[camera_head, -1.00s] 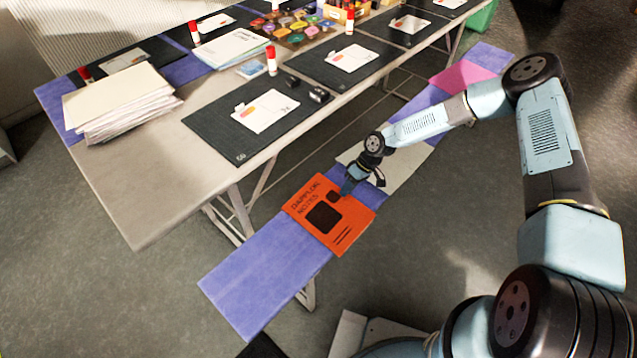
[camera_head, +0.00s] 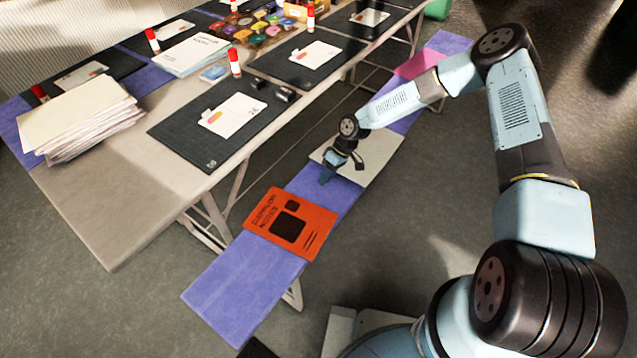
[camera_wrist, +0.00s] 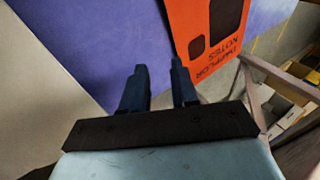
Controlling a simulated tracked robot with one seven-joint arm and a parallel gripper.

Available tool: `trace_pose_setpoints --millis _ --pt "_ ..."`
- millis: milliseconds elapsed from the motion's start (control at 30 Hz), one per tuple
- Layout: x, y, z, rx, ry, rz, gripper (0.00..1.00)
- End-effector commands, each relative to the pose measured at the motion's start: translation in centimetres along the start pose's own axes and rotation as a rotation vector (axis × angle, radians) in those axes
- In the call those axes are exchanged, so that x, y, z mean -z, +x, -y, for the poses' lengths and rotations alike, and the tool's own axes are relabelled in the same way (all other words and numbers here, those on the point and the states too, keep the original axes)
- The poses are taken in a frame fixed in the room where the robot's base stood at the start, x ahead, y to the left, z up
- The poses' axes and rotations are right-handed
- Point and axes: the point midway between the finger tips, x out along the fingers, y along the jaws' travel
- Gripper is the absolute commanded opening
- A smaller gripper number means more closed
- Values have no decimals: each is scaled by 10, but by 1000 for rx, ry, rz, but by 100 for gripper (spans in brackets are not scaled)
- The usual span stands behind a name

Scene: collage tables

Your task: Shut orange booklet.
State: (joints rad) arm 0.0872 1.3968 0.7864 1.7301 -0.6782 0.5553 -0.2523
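The orange booklet (camera_head: 290,225) lies flat on the purple cloth of the low bench, its printed front cover facing up; it looks closed. Part of this cover also shows in the wrist view (camera_wrist: 188,22), at upper right. My gripper (camera_head: 326,180) is over the bench, beyond the booklet's upper right edge and apart from it. In the wrist view its two fingers (camera_wrist: 159,68) are apart with nothing between them, above the purple cloth and pale sheet.
The narrow bench (camera_head: 235,290) carries a pale grey sheet (camera_head: 380,150) and a pink sheet (camera_head: 415,65). The taller table (camera_head: 120,210) beside it holds papers, black mats and glue sticks. Open floor lies right of the bench.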

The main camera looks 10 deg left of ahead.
Motion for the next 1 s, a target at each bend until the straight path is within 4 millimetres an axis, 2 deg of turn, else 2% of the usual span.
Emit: trace_pose_setpoints --millis 33,200,400,600,1000 --pt "2 -12 1 -2 -3 -1 29" --pt "4 -44 4 0 -11 5 29" --pt "6 -74 7 2 -16 9 29" --pt "7 -87 8 3 -19 11 29" --pt "7 -88 8 4 -19 11 29"
